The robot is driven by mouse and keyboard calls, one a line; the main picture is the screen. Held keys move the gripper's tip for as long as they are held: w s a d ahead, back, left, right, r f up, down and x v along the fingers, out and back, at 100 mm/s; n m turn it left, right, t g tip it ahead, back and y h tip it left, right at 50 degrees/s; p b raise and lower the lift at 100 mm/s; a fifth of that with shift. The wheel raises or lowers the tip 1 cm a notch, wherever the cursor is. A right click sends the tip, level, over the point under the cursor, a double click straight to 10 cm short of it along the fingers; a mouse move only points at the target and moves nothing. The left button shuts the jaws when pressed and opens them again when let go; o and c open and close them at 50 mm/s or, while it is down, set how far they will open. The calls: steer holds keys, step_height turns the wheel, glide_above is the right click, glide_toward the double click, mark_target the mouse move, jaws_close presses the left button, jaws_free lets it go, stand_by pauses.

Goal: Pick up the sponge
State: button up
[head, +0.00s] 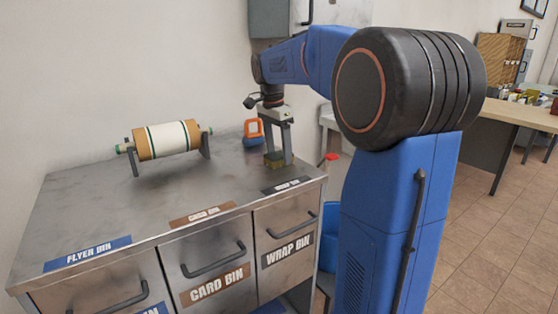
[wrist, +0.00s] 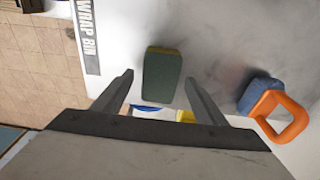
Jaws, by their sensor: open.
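The sponge (wrist: 162,76) is a dark green block with a thin yellowish edge, lying on the metal counter top in the wrist view. In the head view the sponge (head: 272,161) shows as a small olive block at the gripper's fingertips, near the counter's right end. My gripper (head: 278,160) points down over it with its fingers apart. In the wrist view my gripper (wrist: 159,78) has one finger on each side of the sponge, with gaps visible. Whether the fingertips reach down to its level is hard to tell.
An orange-handled blue object (head: 253,131) stands just behind the sponge; it also shows in the wrist view (wrist: 284,112). A paper roll on a stand (head: 167,139) is at the left. The counter (head: 105,205) has clear room in front. Bin drawers (head: 213,262) are below.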

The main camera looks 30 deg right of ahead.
mark_target(278, 154)
steer(key=shift+f, duration=0.25)
stand_by(0.4)
steer(key=c, duration=1.2)
step_height(278, 154, up, 11)
steer(key=shift+f, duration=0.2)
steer(key=o, duration=0.5)
steer(key=c, duration=0.3)
